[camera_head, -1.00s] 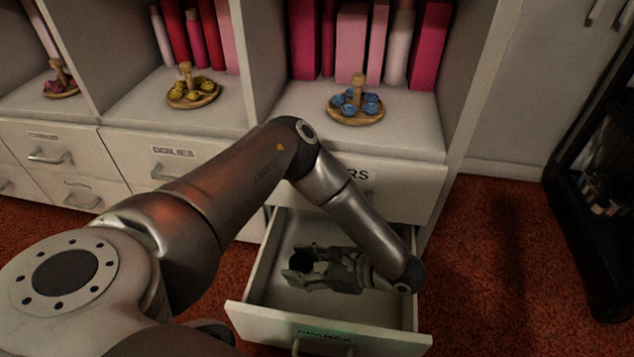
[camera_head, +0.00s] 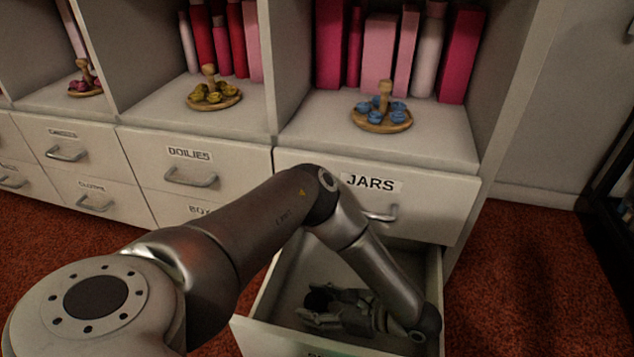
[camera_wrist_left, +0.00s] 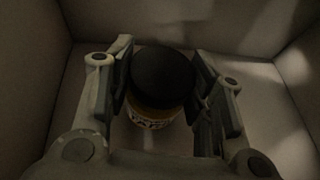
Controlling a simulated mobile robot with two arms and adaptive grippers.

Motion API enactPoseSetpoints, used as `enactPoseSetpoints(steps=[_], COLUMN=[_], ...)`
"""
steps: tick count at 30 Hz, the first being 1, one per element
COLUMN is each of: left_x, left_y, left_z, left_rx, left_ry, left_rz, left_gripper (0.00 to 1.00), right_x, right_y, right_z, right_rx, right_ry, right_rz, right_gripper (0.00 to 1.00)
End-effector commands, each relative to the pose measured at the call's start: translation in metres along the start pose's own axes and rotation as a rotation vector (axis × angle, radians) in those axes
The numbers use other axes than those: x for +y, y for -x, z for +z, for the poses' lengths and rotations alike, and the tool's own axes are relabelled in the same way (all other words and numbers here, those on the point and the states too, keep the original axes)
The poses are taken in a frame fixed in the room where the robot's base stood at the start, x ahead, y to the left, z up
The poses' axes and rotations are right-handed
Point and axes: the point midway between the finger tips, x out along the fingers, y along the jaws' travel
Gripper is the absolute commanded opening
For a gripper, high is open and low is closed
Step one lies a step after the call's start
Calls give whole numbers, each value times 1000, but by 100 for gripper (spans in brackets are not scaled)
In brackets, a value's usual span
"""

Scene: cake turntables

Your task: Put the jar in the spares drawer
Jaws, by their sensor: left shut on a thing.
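The jar (camera_wrist_left: 161,78) has a dark round lid and a yellowish label, and it stands between my fingers in the left wrist view. In the head view only its dark lid (camera_head: 317,299) shows. My left gripper (camera_head: 312,306) is down inside the open spares drawer (camera_head: 285,280) and is shut on the jar. The drawer's front is cut off by the lower picture edge. In the left wrist view the drawer's walls surround the gripper and jar. Whether the jar touches the drawer floor I cannot tell. My right gripper is not in view.
The closed jars drawer (camera_head: 425,205) is directly above the open one, with my arm passing in front. Closed drawers, one labelled doilies (camera_head: 190,170), lie to the left. A wooden stand with blue cakes (camera_head: 382,118) sits on the shelf above. Red carpet is free at right.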

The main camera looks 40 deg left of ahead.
Motion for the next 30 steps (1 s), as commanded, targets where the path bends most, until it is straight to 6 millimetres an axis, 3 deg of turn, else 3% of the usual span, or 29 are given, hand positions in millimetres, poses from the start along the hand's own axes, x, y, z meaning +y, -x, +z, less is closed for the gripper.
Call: enactPoseSetpoints(steps=[6,7,11,23,30], left_x=[0,0,0,0,0], left_y=[-2,-1,-1,0,30], left_z=[-4,-2,-2,2,3], left_rx=[-1,0,0,0,0], left_ry=[0,0,0,0,1], left_rz=[0,0,0,0,-5], left_gripper=[21,51,68,69,69], right_x=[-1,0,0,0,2], right_y=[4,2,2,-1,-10], right_z=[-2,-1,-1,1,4], right_rx=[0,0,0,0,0], right_ry=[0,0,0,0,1], right_rz=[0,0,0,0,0], right_gripper=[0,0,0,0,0])
